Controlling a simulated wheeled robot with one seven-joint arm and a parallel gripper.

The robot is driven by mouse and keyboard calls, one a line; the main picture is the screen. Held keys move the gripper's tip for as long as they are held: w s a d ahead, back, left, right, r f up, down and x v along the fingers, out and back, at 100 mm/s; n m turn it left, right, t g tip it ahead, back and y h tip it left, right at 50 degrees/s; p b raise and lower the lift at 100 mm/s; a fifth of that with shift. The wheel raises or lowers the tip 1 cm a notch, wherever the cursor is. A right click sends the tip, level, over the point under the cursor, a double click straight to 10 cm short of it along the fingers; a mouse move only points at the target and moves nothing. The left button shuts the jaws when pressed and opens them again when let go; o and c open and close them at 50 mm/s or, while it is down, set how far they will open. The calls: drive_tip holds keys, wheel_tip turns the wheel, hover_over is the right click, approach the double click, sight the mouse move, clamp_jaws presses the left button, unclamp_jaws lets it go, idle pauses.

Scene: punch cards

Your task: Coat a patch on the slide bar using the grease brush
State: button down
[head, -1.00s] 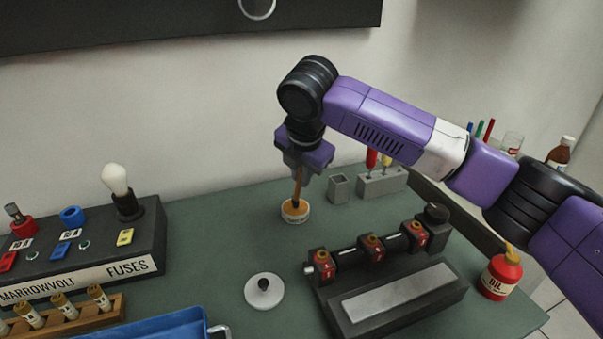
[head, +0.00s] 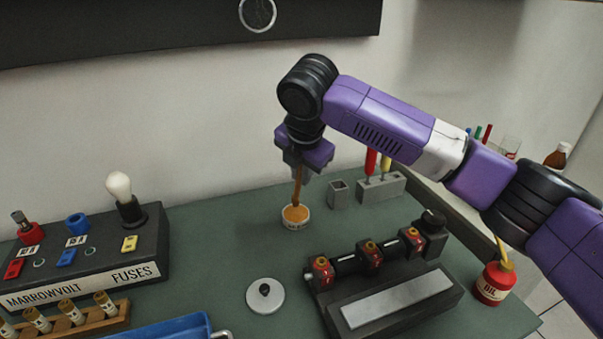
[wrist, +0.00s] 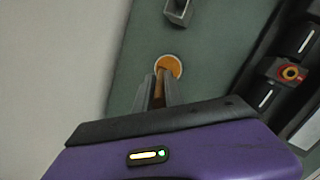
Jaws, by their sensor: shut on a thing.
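My gripper (head: 300,170) is shut on the orange-brown handle of the grease brush (head: 297,191) and holds it about upright. The brush's lower end meets the orange grease in a small white-sided pot (head: 296,224); its bristles cannot be made out. The wrist view shows the fingers (wrist: 158,88) around the brush, with the pot (wrist: 180,68) just beyond. A flat pale metal strip, which looks like the slide bar (head: 397,300), lies on the front of a black device, to the right of and nearer than my gripper. A patch on it cannot be made out.
A white lid with a dark knob (head: 265,296) lies left of the black device (head: 330,312). A grey holder (head: 381,188) with red and yellow tools and a small grey cup (head: 338,193) stand behind. A red oil bottle (head: 494,284) stands right, a fuse box (head: 95,262) left.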

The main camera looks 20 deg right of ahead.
drive_tip(key=shift+r+p, duration=1.9)
drive_tip(key=shift+r, duration=0.35)
